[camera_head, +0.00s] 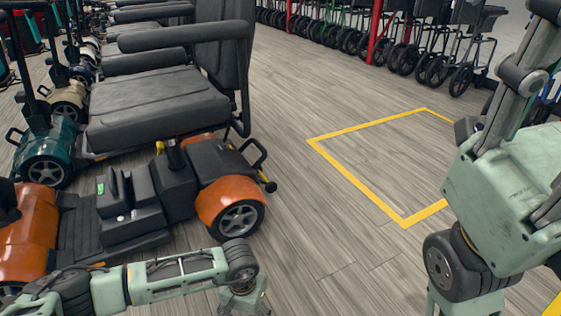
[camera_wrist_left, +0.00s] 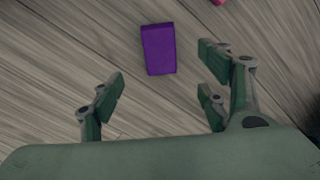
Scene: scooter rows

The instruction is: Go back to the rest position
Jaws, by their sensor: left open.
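My left arm (camera_head: 180,277) comes in low from the left in the head view, beside the orange scooter. Its wrist end is at the bottom edge, where the fingers are not clear. In the left wrist view my left gripper (camera_wrist_left: 160,88) is open, its green fingers spread with nothing between them. A purple block (camera_wrist_left: 158,49) shows beyond the fingers, apart from them, against the wooden floor. My right arm (camera_head: 510,190) is bent at the right of the head view; its gripper is out of view.
An orange scooter (camera_head: 230,192) with a grey seat (camera_head: 155,103) stands close on the left, with more scooters behind it. A yellow floor outline (camera_head: 365,188) encloses bare floor. Wheeled walkers (camera_head: 440,50) line the back right. A small pink thing (camera_wrist_left: 217,2) shows at the wrist view's top edge.

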